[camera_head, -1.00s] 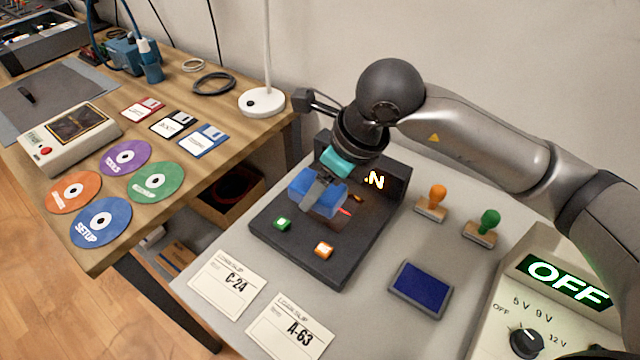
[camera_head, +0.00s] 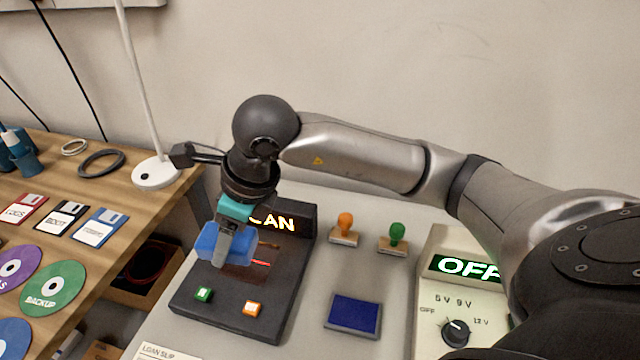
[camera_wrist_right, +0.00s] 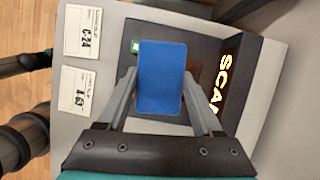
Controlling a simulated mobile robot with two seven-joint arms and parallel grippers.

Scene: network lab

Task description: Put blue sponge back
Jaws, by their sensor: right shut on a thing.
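The blue sponge (camera_head: 212,243) is held in my right gripper (camera_head: 228,250), above the dark scanner box (camera_head: 240,318) on the grey table. In the right wrist view the sponge (camera_wrist_right: 162,77) sits between the two fingers of the right gripper (camera_wrist_right: 163,100), which are shut on its sides. The sponge covers part of the scanner beneath it. The scanner has a lit sign, a green button (camera_head: 203,295), an orange button (camera_head: 252,309) and a red light line.
A blue ink pad (camera_head: 353,314), an orange-handled stamp (camera_head: 345,229) and a green-handled stamp (camera_head: 393,239) are right of the scanner. A power supply marked OFF (camera_head: 440,300) stands further right. Discs, floppy disks and a lamp base (camera_head: 156,173) are on the wooden desk at left.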

